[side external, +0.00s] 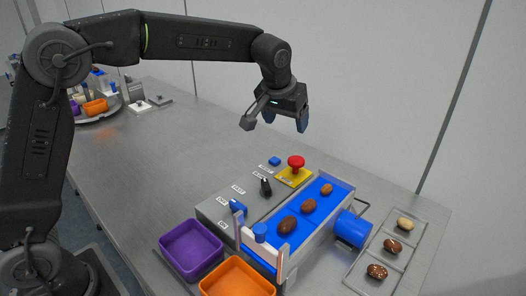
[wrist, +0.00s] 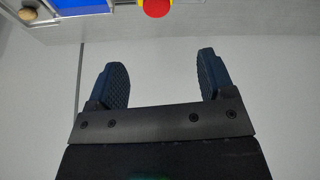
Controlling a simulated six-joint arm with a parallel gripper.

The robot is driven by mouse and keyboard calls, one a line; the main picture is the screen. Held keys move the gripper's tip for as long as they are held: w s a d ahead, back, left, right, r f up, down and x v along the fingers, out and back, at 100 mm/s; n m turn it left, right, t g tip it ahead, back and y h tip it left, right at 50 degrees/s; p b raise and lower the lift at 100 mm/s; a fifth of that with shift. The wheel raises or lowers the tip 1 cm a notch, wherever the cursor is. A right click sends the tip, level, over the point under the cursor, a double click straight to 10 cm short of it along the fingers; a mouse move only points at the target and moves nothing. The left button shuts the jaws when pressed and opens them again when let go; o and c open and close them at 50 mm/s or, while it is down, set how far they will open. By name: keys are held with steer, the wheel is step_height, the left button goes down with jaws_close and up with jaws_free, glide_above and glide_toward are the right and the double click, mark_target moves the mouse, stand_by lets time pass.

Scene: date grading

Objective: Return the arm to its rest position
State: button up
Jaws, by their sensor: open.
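My gripper (side external: 288,112) hangs in the air above the far side of the table, behind the conveyor. Its two blue fingers are apart with nothing between them. In the wrist view my gripper (wrist: 162,82) also shows open and empty, against the pale wall. My arm reaches out to the right from its upright link at the left.
On the table (side external: 180,143) stand a blue conveyor (side external: 320,205) with several dates, a control panel with a red button (side external: 296,162), a purple bin (side external: 190,250), an orange bin (side external: 235,280) and a tray of dates (side external: 366,275). Free table lies left of the panel.

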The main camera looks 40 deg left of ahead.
steer(key=s+a+r, duration=0.3)
steer(key=s+r, duration=0.1)
steer(key=s, duration=0.6)
steer(key=s+a+f+m, duration=0.1)
steer(key=s+f, duration=0.1)
steer(key=s, duration=0.9)
steer(key=s+a+f+m+t, duration=0.1)
steer(key=s+a+f, duration=0.1)
steer(key=s, duration=0.8)
steer(key=shift+s+f+h, duration=0.3)
steer(key=shift+s+h, duration=0.05)
steer(key=shift+h, duration=0.05)
steer(key=shift+c, duration=0.4)
